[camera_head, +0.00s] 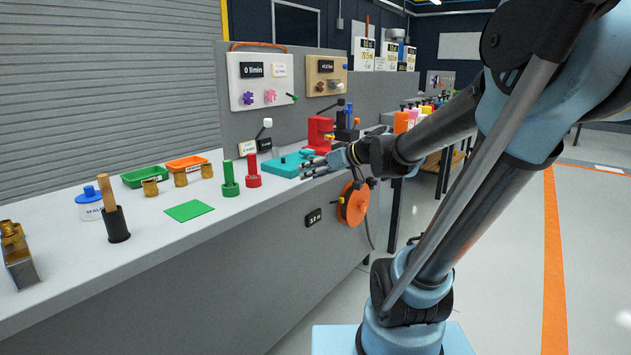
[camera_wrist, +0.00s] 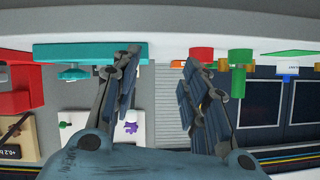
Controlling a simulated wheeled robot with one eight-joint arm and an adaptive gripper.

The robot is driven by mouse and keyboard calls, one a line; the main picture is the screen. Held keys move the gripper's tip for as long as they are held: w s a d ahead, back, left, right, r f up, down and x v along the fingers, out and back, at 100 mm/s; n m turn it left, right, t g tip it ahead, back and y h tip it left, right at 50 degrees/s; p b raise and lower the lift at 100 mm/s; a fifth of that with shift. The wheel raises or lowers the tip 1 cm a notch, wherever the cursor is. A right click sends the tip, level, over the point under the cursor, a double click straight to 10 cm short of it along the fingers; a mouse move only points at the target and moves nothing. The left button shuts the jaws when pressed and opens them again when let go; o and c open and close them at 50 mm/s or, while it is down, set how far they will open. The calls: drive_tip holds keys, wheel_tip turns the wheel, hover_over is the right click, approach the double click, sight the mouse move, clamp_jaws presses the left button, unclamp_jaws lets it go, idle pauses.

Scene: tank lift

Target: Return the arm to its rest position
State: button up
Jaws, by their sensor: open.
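My arm reaches from the right of the head view to the bench. My gripper (camera_head: 312,169) is at the bench's front edge, near the teal block (camera_head: 284,166) and to the right of the red cylinder (camera_head: 253,171). In the wrist view, which looks upside down, the two fingers of my gripper (camera_wrist: 162,66) stand apart with nothing between them. The teal block (camera_wrist: 75,52) shows behind and left of the left finger there. Whether a finger touches it, I cannot tell.
The bench top (camera_head: 150,230) holds a green cylinder (camera_head: 230,180), a green square (camera_head: 189,210), a black cup (camera_head: 116,224) and green and orange trays. A red device (camera_head: 319,133) stands behind my gripper. An orange reel (camera_head: 354,203) hangs on the bench front. Open floor lies right.

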drive_tip(key=s+d+f+m+g+h, duration=0.4)
drive_tip(key=s+d+f+m+h, duration=0.4)
drive_tip(key=s+d+f, duration=0.9)
drive_tip(key=s+d+h, duration=0.2)
drive_tip(key=s+d, duration=0.1)
drive_tip(key=shift+s+f+g, duration=0.35)
drive_tip(key=shift+f+g, duration=0.05)
drive_tip(key=shift+w+f, duration=0.2)
drive_tip(key=shift+w, duration=0.3)
